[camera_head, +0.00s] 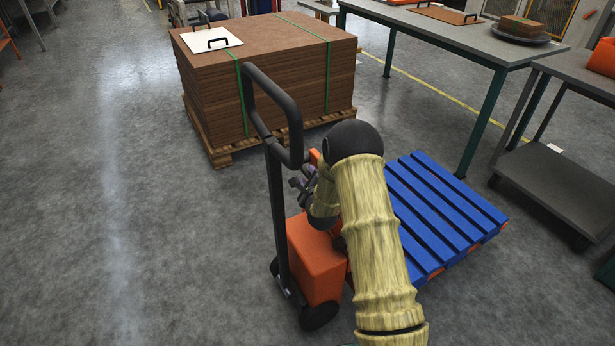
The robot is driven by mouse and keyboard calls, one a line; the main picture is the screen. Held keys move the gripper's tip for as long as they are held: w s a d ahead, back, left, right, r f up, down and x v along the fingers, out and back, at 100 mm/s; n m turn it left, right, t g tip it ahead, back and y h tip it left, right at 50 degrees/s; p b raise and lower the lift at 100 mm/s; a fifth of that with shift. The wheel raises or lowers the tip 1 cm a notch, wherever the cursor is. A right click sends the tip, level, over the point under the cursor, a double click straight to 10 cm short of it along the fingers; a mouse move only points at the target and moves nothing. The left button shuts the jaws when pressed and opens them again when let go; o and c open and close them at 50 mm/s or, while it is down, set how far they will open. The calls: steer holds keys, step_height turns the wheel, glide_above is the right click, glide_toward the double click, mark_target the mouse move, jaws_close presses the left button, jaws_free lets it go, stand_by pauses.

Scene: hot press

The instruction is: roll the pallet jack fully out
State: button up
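The pallet jack stands in the middle of the head view, with an orange body (317,262), dark wheels and an upright black loop handle (290,120). A blue slatted pallet (440,208) lies to its right, and orange shows at the pallet's right edge. My gripper (303,184) is small and dark beside the handle post, above the orange body. Its fingers are partly hidden, and I cannot tell whether it touches the jack.
A strapped stack of brown boards (265,75) on a wooden pallet (225,150) stands behind the jack. A grey table (440,35) and a wheeled cart (565,180) stand to the right. The grey floor (110,220) at left is clear.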

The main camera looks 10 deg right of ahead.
steer(key=shift+x, duration=0.95)
steer(key=shift+c, duration=0.2)
jaws_close()
steer(key=shift+s+a, duration=0.1)
